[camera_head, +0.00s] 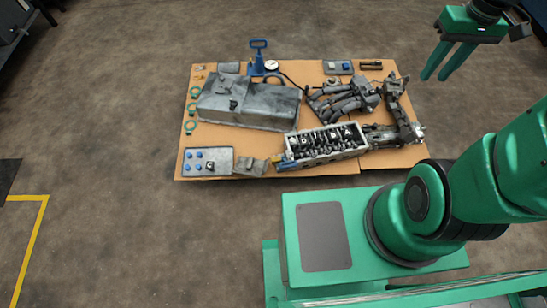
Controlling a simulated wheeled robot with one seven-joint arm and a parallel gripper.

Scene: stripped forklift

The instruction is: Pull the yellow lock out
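A small yellow piece (277,159), which may be the yellow lock, sits at the left end of the grey engine part (325,146), beside a blue piece (287,166). It is too small to tell how it is seated. My gripper (435,77) is at the upper right, beyond the right edge of the cardboard and well away from the yellow piece. Its two green fingers are apart with nothing between them.
The parts lie on cardboard (240,172) on the floor. A large grey metal pan (245,102), a blue hand-pump-like tool (259,57), dark manifold parts (345,100) and a tray with blue pieces (208,161) lie around. Bare floor (100,120) is free at the left.

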